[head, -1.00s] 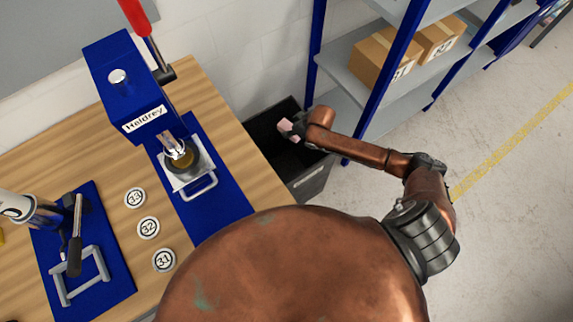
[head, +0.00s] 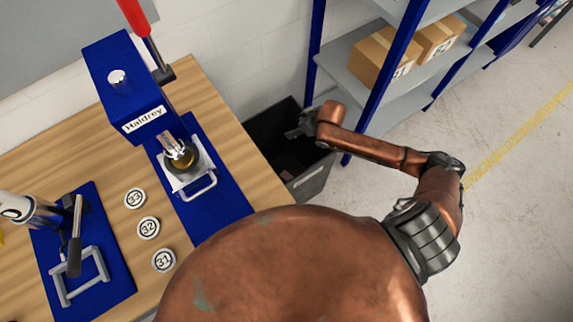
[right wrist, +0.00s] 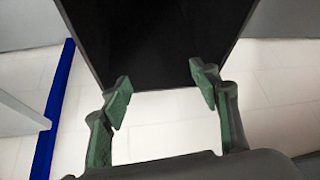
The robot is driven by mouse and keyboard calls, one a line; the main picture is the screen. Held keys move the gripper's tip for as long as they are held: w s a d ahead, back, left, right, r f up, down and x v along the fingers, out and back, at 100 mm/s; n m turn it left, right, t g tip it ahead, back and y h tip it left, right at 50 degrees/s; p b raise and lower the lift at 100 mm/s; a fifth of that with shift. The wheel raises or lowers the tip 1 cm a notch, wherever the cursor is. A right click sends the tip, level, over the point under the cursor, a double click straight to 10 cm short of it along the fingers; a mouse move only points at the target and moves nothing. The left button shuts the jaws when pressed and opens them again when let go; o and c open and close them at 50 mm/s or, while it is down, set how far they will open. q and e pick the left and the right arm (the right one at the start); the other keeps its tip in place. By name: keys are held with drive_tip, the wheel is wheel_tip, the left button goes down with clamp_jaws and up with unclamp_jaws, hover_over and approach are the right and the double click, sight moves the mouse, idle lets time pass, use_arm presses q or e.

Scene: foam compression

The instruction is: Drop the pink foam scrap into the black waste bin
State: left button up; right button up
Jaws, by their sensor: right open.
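The black waste bin (head: 316,181) stands on the floor between the bench's right end and the shelf. My right gripper (head: 292,133) is over the bin's opening, its fingers apart and empty. The right wrist view shows the open fingers (right wrist: 160,95) with the bin's dark interior (right wrist: 155,45) beyond them. A dim brownish-pink patch (head: 288,173) shows low inside the bin in the head view; it looks like the pink foam scrap in shade, though its outline is unclear. The scrap cannot be made out in the right wrist view. My left gripper is out of view.
The wooden bench (head: 232,127) carries a blue press (head: 125,85), blue mats and three numbered discs (head: 148,228). A blue-framed shelf (head: 340,90) with cardboard boxes (head: 385,58) stands close behind the bin. The floor at right is clear.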

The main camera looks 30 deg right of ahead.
drive_tip(key=v, duration=0.5)
drive_tip(key=shift+s+d+r, duration=0.1)
drive_tip(key=shift+s+r, duration=0.05)
drive_tip(key=shift+r, duration=0.15)
